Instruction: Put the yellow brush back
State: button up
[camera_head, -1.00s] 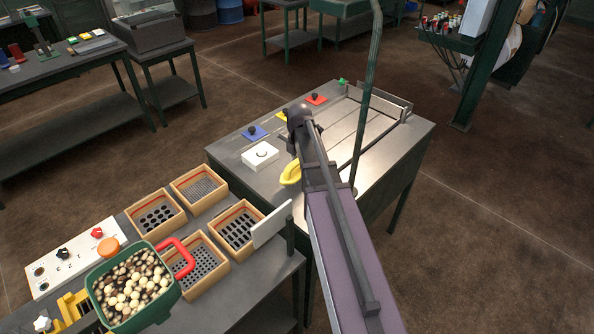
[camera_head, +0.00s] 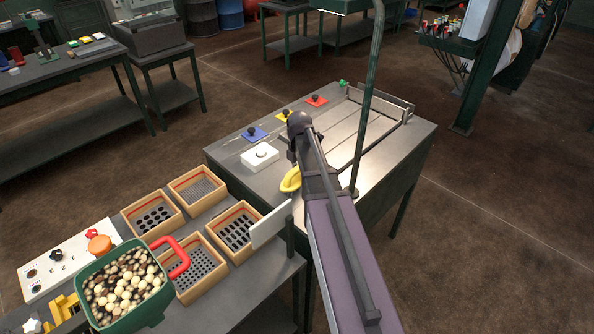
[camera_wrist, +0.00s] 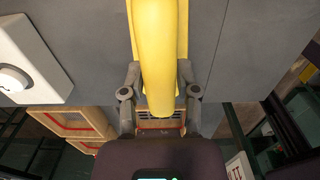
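The yellow brush (camera_head: 289,181) shows in the head view as a curved yellow piece beside the end of my arm, over the near left part of the grey table (camera_head: 228,151). In the wrist view its long yellow body (camera_wrist: 158,55) runs between my two fingers, which press close on both sides. My gripper (camera_wrist: 158,72) appears shut on it. The arm hides much of the gripper and brush in the head view, and the brush's bristles are not visible.
A green pole (camera_head: 368,95) rises right of my arm. Wooden sieve trays (camera_head: 152,213) and a full green bin (camera_head: 127,290) are front left.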

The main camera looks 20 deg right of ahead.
jog(key=shift+o, duration=0.9)
jog(key=shift+r, duration=0.15)
notch_tip(320, 180, up, 12)
jog(key=p, duration=1.2)
jog(key=shift+s, duration=0.1)
